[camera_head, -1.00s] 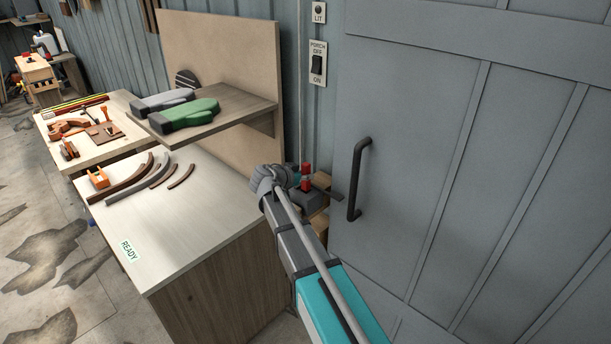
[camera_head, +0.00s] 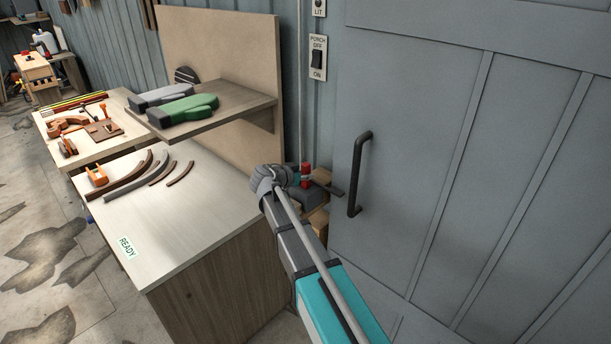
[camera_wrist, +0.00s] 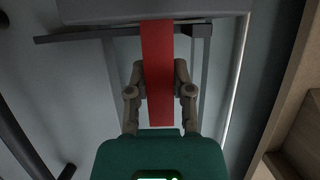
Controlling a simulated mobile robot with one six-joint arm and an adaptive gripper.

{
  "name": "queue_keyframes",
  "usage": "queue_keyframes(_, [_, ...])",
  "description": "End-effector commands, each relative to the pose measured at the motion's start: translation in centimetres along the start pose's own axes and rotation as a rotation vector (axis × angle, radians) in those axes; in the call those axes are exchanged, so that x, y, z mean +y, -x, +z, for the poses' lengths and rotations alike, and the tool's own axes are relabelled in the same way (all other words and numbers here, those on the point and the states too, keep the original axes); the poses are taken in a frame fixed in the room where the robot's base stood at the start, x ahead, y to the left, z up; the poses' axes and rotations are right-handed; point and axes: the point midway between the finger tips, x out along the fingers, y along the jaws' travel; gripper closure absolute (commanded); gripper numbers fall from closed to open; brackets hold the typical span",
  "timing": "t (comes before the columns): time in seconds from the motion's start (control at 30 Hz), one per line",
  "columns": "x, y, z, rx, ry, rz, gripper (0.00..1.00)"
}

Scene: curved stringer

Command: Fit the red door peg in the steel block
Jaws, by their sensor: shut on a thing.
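The red peg (camera_head: 305,169) stands roughly upright above the steel block (camera_head: 306,195), beside the door. My gripper (camera_head: 288,177) is at its left in the head view. In the wrist view my gripper (camera_wrist: 158,80) is shut on the red peg (camera_wrist: 158,60), one finger on each side. The peg runs up to the edge of a grey block (camera_wrist: 105,10) at the top of that view. I cannot tell how far its end sits in the block; the hole is hidden.
A grey door with a black handle (camera_head: 358,174) is right of the peg. A dark bar (camera_head: 328,188) reaches from the block toward it. A workbench (camera_head: 190,215) with curved strips is at left, under a shelf (camera_head: 240,105) with green and grey gloves. A thin pale rod (camera_head: 303,80) rises behind.

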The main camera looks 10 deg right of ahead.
Motion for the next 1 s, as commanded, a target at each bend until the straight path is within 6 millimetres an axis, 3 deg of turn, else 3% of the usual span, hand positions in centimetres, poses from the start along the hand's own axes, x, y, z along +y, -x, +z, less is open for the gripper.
queue_keyframes(0.67, [0.0,-0.5,1.2,0.000,0.000,0.000,1.00])
queue_keyframes(0.7, [0.0,-0.5,1.1,0.000,0.000,0.000,0.65])
queue_keyframes(0.9, [0.0,-0.5,1.1,0.000,0.000,0.000,0.30])
queue_keyframes(1.0, [0.0,-0.5,1.1,0.000,0.000,0.000,0.30])
